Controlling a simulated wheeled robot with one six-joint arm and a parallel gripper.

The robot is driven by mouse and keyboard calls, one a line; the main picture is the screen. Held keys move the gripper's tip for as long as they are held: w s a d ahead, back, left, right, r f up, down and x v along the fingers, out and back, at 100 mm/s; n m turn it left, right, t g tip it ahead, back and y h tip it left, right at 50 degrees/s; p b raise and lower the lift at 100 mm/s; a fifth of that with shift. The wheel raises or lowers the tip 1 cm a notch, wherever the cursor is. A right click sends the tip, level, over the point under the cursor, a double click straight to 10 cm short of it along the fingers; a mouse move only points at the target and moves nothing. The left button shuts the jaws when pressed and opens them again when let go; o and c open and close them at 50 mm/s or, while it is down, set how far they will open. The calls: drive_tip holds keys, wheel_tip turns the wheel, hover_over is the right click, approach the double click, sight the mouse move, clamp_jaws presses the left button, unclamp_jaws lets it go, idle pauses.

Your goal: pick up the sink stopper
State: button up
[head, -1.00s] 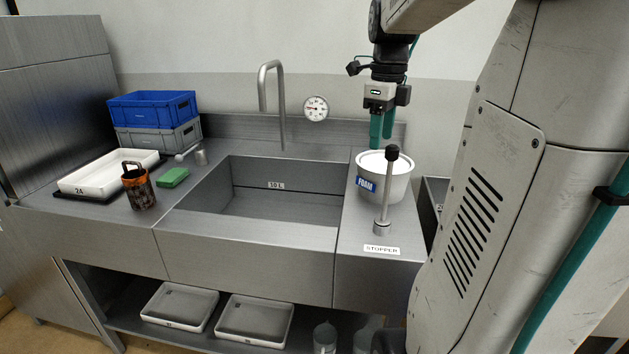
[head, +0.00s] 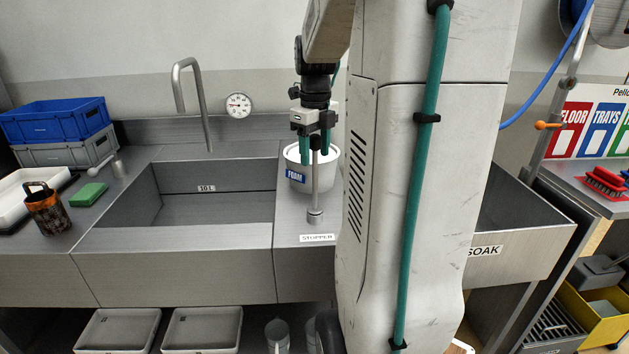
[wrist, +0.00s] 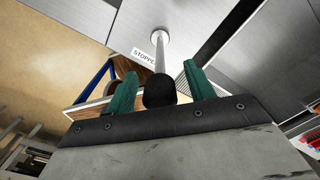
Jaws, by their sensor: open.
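The sink stopper (head: 315,185) is an upright thin metal rod with a round metal base and a black knob on top. It stands on the steel counter right of the sink, behind the STOPPER label. My gripper (head: 315,154) is open, with its teal fingers pointing down at knob height. In the wrist view the black knob (wrist: 160,90) shows between the two open fingers (wrist: 159,76), with a gap on each side. The rod runs from it to the base (wrist: 161,33) on the counter. No finger visibly grips it.
A white FOAM tub (head: 298,179) stands close behind the stopper. The sink basin (head: 190,208) and its tap (head: 190,68) are to the left. A SOAK basin (head: 520,245) is at the right, partly hidden by my arm.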

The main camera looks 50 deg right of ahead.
sight(318, 136)
drive_tip(key=c, duration=1.1)
drive_tip(key=shift+o, duration=0.2)
drive_tip(key=shift+r, duration=0.15)
drive_tip(key=shift+r, duration=0.3)
drive_tip(key=r, duration=0.3)
drive_tip(key=shift+s+d, duration=0.1)
drive_tip(key=shift+s, duration=0.2)
drive_tip(key=s+d+r, duration=0.1)
drive_tip(key=s+d, duration=0.2)
drive_tip(key=s, duration=1.2)
drive_tip(key=shift+a+r, duration=0.1)
drive_tip(key=shift+r, duration=2.5)
